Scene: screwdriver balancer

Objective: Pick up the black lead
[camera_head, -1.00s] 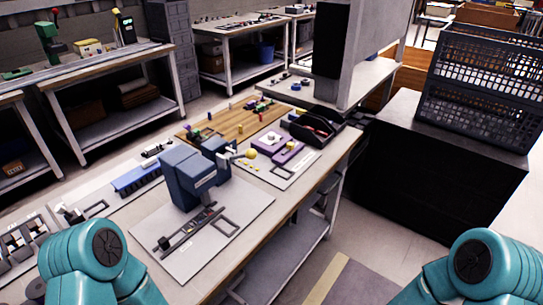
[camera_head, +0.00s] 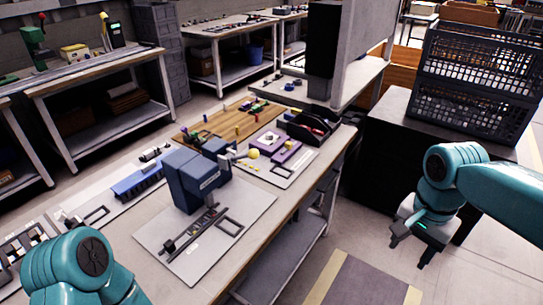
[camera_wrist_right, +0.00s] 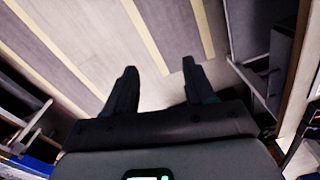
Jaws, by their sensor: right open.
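I cannot pick out a black lead for certain; the small parts on the workbench (camera_head: 318,169) are too small to tell. A black open bin (camera_head: 314,128) holding small red and dark items stands near the bench's far right end. My right gripper (camera_head: 410,254) is open and empty, pointing down over the floor to the right of the bench, well apart from everything on it. In the right wrist view its two dark fingers (camera_wrist_right: 160,66) stand apart with only floor between them. My left arm shows at the lower left, but its gripper is out of view.
A blue machine (camera_head: 190,180) stands on a grey mat (camera_head: 170,235) at the bench's middle. A wooden board (camera_head: 215,127) with small coloured parts lies behind it. A purple fixture (camera_head: 287,152) sits before the bin. Dark crates (camera_head: 470,75) stand on a black cabinet at right.

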